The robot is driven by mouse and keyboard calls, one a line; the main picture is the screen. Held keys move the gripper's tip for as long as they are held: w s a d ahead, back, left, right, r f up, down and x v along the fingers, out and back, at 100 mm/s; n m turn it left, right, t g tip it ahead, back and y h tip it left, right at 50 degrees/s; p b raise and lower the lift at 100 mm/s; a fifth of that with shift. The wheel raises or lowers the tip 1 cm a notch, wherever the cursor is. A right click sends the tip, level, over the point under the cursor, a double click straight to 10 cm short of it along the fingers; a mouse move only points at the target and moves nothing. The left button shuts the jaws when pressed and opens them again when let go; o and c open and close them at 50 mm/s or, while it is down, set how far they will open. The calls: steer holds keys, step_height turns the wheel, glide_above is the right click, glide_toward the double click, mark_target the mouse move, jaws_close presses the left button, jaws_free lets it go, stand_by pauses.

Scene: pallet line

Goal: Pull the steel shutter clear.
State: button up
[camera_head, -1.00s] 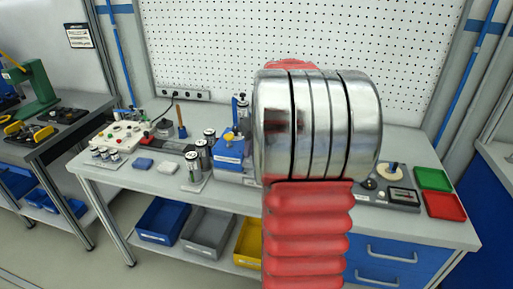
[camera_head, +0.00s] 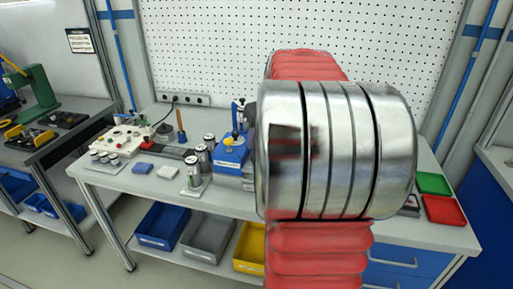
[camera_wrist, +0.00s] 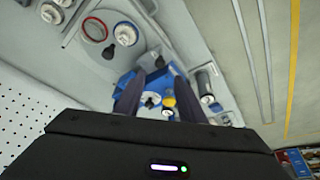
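A blue fixture (camera_head: 231,153) with a yellow knob (camera_head: 235,142) stands on the bench, just left of my arm in the head view. The blue fixture also shows in the wrist view (camera_wrist: 152,82), between and beyond my fingers. My gripper (camera_wrist: 158,84) is open, its two dark fingers apart with nothing seen held between them. Whether the fingers touch the fixture I cannot tell. I cannot single out the steel shutter in either view. In the head view my arm hides my gripper and the bench right of the fixture.
Silver cylinders (camera_head: 194,174) stand left of the fixture. A white block (camera_head: 168,171) and a blue block (camera_head: 142,168) lie farther left. Green (camera_head: 434,183) and red (camera_head: 444,210) trays sit at the bench's right end. A pegboard (camera_head: 370,40) rises behind.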

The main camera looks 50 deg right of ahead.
steer(key=v, duration=0.5)
steer(key=shift+s+a+r, duration=0.1)
steer(key=shift+r, duration=0.15)
stand_by(0.4)
steer(key=s+a+f+n, duration=0.1)
steer(key=s+a+f, duration=0.1)
steer(key=a, duration=1)
steer(key=s+a+f+n+t, duration=0.1)
steer(key=s+a+f, duration=0.2)
steer(key=a, duration=1)
steer(key=s+a+f+n+y, duration=0.1)
steer(key=s+a+f, duration=0.2)
steer(key=a, duration=0.9)
steer(key=s, duration=0.3)
steer(key=shift+a+f, duration=0.25)
steer(key=shift+a, duration=0.15)
